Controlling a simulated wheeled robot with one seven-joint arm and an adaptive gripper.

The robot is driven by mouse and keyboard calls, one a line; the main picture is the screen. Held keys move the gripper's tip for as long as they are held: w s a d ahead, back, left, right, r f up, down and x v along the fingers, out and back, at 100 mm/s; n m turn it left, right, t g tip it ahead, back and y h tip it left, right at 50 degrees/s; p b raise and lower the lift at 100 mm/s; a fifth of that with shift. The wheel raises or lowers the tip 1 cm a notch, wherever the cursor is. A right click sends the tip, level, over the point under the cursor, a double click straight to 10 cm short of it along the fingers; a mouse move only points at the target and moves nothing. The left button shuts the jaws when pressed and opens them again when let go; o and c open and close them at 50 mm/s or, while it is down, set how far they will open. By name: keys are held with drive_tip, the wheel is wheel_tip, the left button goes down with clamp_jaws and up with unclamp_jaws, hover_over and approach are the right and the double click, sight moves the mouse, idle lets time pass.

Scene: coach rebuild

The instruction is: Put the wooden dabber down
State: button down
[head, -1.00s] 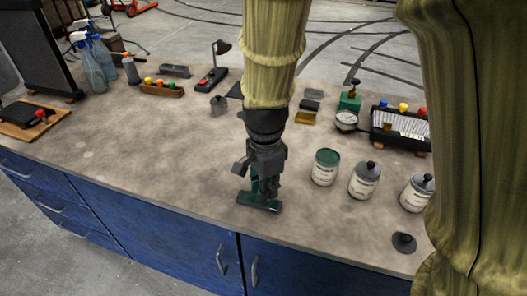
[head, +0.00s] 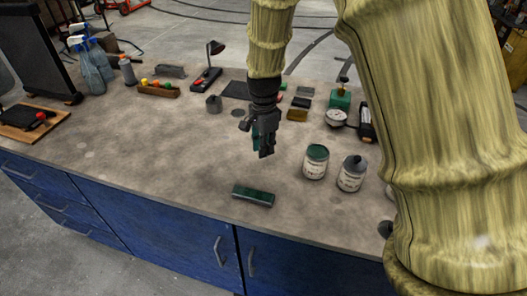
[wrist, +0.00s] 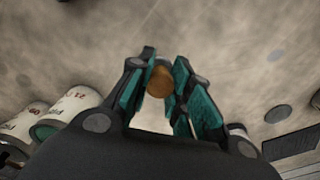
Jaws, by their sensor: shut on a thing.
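The wooden dabber (wrist: 160,82) shows in the wrist view as a round, orange-brown end between the teal-padded fingers. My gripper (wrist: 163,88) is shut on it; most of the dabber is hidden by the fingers. In the head view my gripper (head: 263,153) points down over the middle of the grey worktop (head: 160,165), behind a dark green block (head: 253,195). I cannot make out the dabber in the head view, nor whether it touches the worktop.
The green block lies near the worktop's front edge. Labelled tins (head: 315,162) stand right of my gripper. The worktop left of my gripper is clear.

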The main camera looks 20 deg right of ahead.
drive_tip(key=shift+w+f, duration=0.15)
drive_tip(key=shift+s+f+p, duration=0.3)
drive_tip(key=shift+f+p, duration=0.05)
drive_tip(key=shift+f, duration=0.5)
drive_tip(key=shift+w+f+p, duration=0.2)
drive_tip(key=shift+f+p, duration=0.1)
drive_tip(key=shift+f, duration=0.45)
drive_tip(key=shift+s+r, duration=0.1)
drive_tip(key=c, duration=1.3)
unclamp_jaws()
drive_tip(key=shift+f, duration=0.2)
